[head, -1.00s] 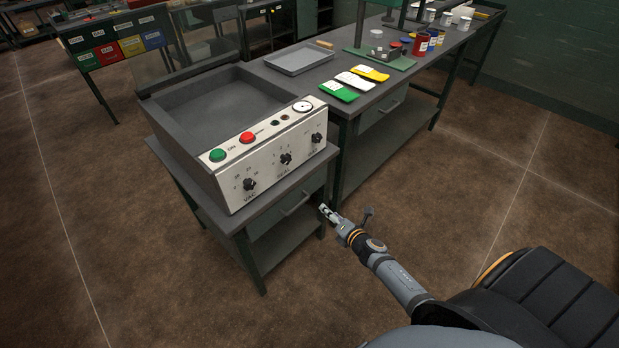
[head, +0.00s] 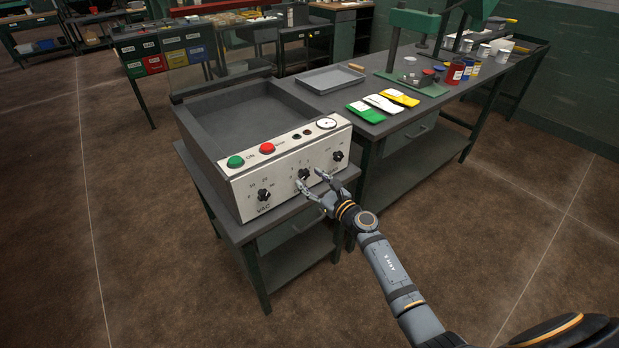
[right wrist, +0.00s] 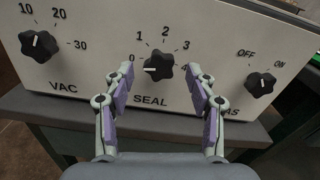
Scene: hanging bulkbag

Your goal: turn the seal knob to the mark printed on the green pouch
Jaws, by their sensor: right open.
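The seal knob (right wrist: 158,67) is a black lobed knob on the sealer's white panel, above the word SEAL, with a scale from 0 to 4. Its white pointer line points left, near the 0. In the head view the knob (head: 304,174) is partly beside my fingers. My right gripper (right wrist: 163,74) is open, with one finger on each side of the knob; I cannot tell whether they touch it. The right gripper also shows in the head view (head: 311,179). The green pouch (head: 366,112) lies on the bench; its printed mark is too small to read. My left gripper is out of view.
The VAC knob (right wrist: 39,46) is left of the seal knob and the GAS knob (right wrist: 260,84) is right. A green button (head: 235,162) and red button (head: 267,148) sit on the panel's top. White (head: 383,103) and yellow (head: 400,97) pouches lie beside the green one.

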